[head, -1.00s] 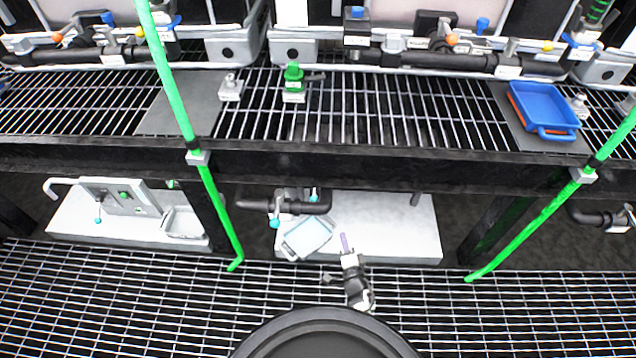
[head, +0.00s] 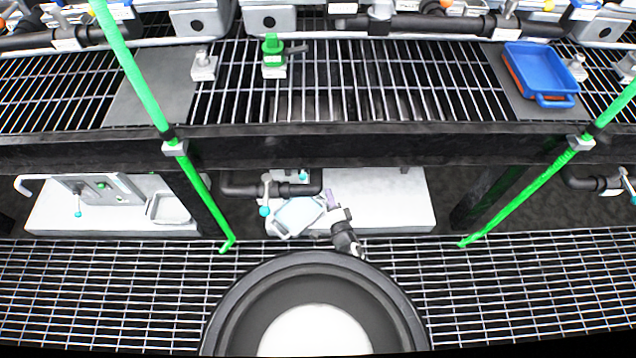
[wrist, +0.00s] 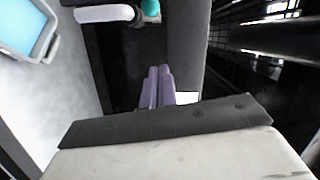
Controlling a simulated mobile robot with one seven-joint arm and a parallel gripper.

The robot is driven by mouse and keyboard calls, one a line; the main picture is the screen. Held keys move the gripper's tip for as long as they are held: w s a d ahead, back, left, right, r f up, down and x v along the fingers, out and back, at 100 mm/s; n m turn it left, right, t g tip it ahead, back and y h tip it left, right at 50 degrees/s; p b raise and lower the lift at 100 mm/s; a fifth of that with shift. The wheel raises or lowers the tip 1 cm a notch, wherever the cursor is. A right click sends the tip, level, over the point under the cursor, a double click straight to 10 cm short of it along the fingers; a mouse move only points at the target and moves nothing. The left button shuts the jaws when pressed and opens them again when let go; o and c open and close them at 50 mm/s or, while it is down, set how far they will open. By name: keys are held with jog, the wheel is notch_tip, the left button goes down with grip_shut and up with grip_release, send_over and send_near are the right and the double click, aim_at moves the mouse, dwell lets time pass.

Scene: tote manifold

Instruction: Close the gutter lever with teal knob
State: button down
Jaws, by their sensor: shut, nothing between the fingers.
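A black gutter pipe (head: 238,188) runs under the raised grating. A pale lever (head: 266,188) hangs from it with a teal knob (head: 264,211) at its lower end. A second teal knob (head: 303,176) shows at the pipe's right part. In the wrist view a white lever (wrist: 104,14) with a teal knob (wrist: 150,8) is at the top; I cannot tell which of the two it is. My gripper (head: 330,198), with purple fingers, is right of the pipe; its fingers (wrist: 160,82) are together and empty, apart from the knob.
A pale-blue tray (head: 298,217) stands on the white slab (head: 385,205) below the pipe. Green poles (head: 205,185) (head: 525,195) flank this bay. The black beam (head: 350,150) crosses above. Another teal-knobbed lever (head: 78,205) is on a grey box at left.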

jog(key=w+a+f+b, duration=0.1)
jog(key=w+a+b, duration=0.4)
jog(key=w, duration=0.4)
jog(key=shift+w+a, duration=0.15)
jog(key=shift+a, duration=0.45)
jog(key=shift+a+f, duration=0.1)
jog(key=shift+f, duration=0.05)
